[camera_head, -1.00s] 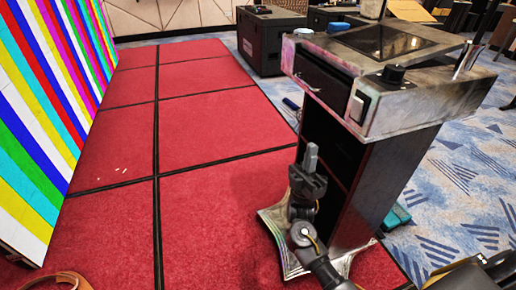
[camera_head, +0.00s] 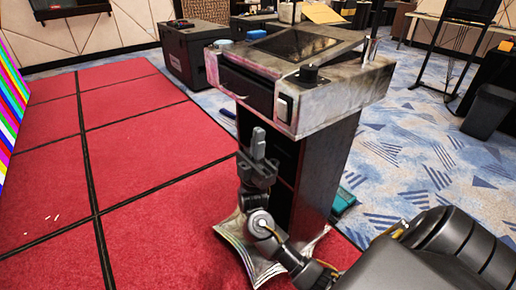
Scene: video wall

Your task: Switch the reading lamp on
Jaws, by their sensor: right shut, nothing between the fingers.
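A lectern (camera_head: 335,105) with a worn metal top stands on a flared metal foot. Its front edge carries a pale rocker switch (camera_head: 284,107), and a black knob (camera_head: 308,74) sits on top near it. A thin upright stalk (camera_head: 373,30) rises from the right side of the top; its upper end is out of frame, so I cannot tell whether it is the lamp or whether it is lit. My right gripper (camera_head: 258,143) is shut and empty, pointing up, below and left of the switch in the picture. My left gripper is out of view.
A black case (camera_head: 195,55) stands behind the lectern. A dark bin (camera_head: 488,112) and a stand are at the right on blue carpet. A teal object (camera_head: 343,201) lies by the lectern's base.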

